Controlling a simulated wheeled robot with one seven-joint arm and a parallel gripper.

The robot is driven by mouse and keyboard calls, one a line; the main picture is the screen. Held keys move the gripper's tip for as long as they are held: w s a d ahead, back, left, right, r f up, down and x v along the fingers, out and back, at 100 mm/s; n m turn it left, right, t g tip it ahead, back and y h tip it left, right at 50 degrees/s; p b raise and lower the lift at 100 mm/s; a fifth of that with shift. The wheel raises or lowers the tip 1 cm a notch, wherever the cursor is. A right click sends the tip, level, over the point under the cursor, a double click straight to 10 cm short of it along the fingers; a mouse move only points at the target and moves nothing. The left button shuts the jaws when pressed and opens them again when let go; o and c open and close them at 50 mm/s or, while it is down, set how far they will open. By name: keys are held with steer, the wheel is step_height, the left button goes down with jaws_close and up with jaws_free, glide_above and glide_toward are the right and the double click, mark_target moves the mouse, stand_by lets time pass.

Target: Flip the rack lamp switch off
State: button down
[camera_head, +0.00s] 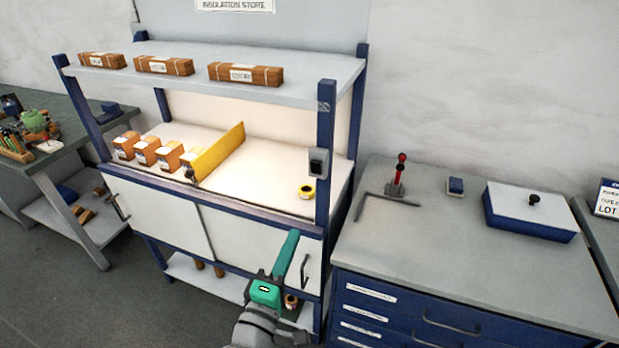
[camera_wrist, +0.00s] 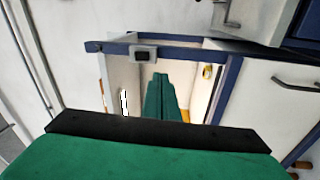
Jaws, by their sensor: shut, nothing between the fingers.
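The rack lamp switch (camera_head: 318,162) is a small dark grey box on the right front post (camera_head: 325,120) of the blue-framed rack. It also shows in the wrist view (camera_wrist: 142,55), on the blue post, just beyond my fingertips. Its rocker position is too small to tell. The rack's middle shelf is brightly lit, with a warm glow. My green gripper (camera_head: 292,236) is in front of the rack's lower right door, below the switch and apart from it. In the wrist view my gripper (camera_wrist: 160,77) has its fingers together, with nothing between them.
A yellow divider (camera_head: 220,152), several orange boxes and a yellow tape roll (camera_head: 306,191) stand on the lit shelf. A door handle (camera_head: 304,270) sticks out near my gripper. A grey-topped blue cabinet (camera_head: 440,235) stands to the right. The space before the post looks clear.

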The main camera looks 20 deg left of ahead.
mark_target(315, 166)
steer(key=shift+t+h, duration=0.4)
steer(key=shift+h, duration=0.2)
steer(key=r, duration=0.3)
steer(key=a+r, duration=0.1)
steer(key=r, duration=0.1)
steer(key=shift+w, duration=0.25)
steer(key=w+r, duration=0.1)
steer(key=w, duration=0.8)
steer(key=w+r, duration=0.1)
steer(key=w, duration=0.3)
steer(key=shift+w+d+r, duration=0.2)
steer(key=shift+w+r, duration=0.1)
steer(key=shift+w, duration=0.1)
